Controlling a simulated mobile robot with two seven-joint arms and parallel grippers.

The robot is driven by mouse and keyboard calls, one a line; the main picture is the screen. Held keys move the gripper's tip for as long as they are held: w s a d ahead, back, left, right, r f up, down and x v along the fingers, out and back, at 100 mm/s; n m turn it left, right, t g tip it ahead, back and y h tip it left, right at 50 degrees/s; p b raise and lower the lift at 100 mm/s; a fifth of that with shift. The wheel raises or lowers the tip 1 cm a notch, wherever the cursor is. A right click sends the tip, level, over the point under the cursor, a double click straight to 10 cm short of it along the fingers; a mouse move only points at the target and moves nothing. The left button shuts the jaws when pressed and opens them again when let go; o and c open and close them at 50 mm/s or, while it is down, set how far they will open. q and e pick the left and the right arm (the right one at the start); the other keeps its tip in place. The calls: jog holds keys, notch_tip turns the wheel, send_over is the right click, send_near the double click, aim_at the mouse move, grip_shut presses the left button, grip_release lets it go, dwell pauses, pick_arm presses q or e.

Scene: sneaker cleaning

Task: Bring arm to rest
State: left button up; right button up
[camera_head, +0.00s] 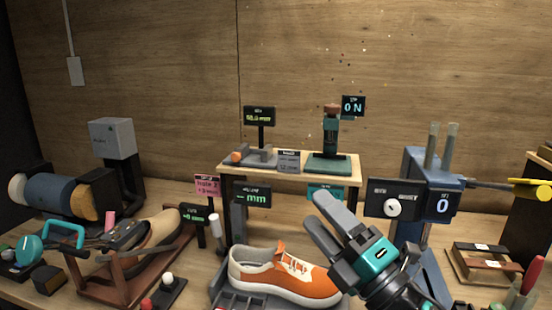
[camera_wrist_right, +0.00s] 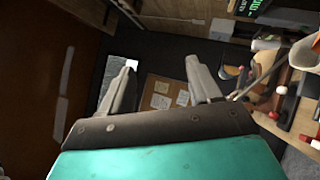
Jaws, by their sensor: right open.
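My right gripper (camera_head: 327,218) is in the head view, raised in front of the bench at the lower right of centre. Its two grey fingers point up and left, apart and empty. In the right wrist view, the right gripper (camera_wrist_right: 160,85) also shows open fingers with nothing between them. An orange and cream sneaker (camera_head: 290,275) sits on a grey stand just left of the gripper; the gripper's body is close to its toe in the picture, and I cannot tell the gap in depth. My left gripper is not in view.
A blue machine (camera_head: 432,185) with a "0" display stands right of the gripper. A small wooden shelf (camera_head: 345,167) stands behind. A brown shoe (camera_head: 160,240) on a wooden rack and a roller unit (camera_head: 60,200) are at left. A wooden tray (camera_head: 485,262) is at right.

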jog(key=s+d+f+m+g+h, duration=0.25)
jog(key=d+f+m+h, duration=0.35)
jog(key=f+m+h, duration=0.3)
jog(key=s+d+f+m+g+h, duration=0.25)
jog(key=d+f+m+h, duration=0.4)
jog(key=f+m, duration=0.45)
jog(key=s+d+f+m+g+y, duration=0.1)
jog(key=s+f+m+g, duration=0.3)
jog(key=s, duration=0.6)
jog(key=s+f+m+g, duration=0.2)
jog(key=s+f+g, duration=0.3)
jog(key=s, duration=0.5)
jog(key=w+a+f+t+y, duration=0.2)
jog(key=w+a+f+t, duration=0.1)
jog(key=w+f+t, duration=0.4)
jog(key=shift+w+f+n, duration=0.3)
jog(key=shift+w+f, duration=0.55)
jog(key=shift+f, duration=0.15)
